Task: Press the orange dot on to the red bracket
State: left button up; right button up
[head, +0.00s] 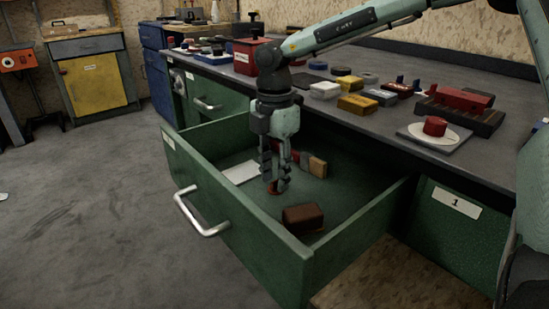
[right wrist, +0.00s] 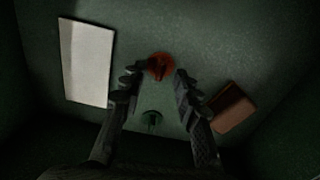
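My right gripper (head: 276,182) reaches down into an open green drawer (head: 215,200). In the right wrist view its two fingers (right wrist: 158,84) are apart, with no object visibly held. A round orange-red piece (right wrist: 160,66) lies on the drawer floor just beyond the fingertips, with a darker red part at its middle. No piece is clearly recognisable as the red bracket. My left gripper is not in view.
The drawer also holds a white sheet (head: 240,172), a brown block (head: 303,217) and a tan block (head: 314,166). The drawer walls surround the gripper. The bench top (head: 400,133) carries several small boxes and a red round piece (head: 435,126) on a white disc.

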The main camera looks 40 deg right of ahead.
aim_at(275, 181)
jog(key=shift+f, duration=0.4)
jog(key=shift+c, duration=0.5)
grip_shut()
jog(key=shift+r, duration=0.15)
jog(key=shift+r+p, duration=0.55)
jog(key=shift+r, duration=1.6)
jog(key=shift+r, duration=0.1)
jog(key=shift+r+p, duration=0.5)
jog(key=shift+r, duration=1.4)
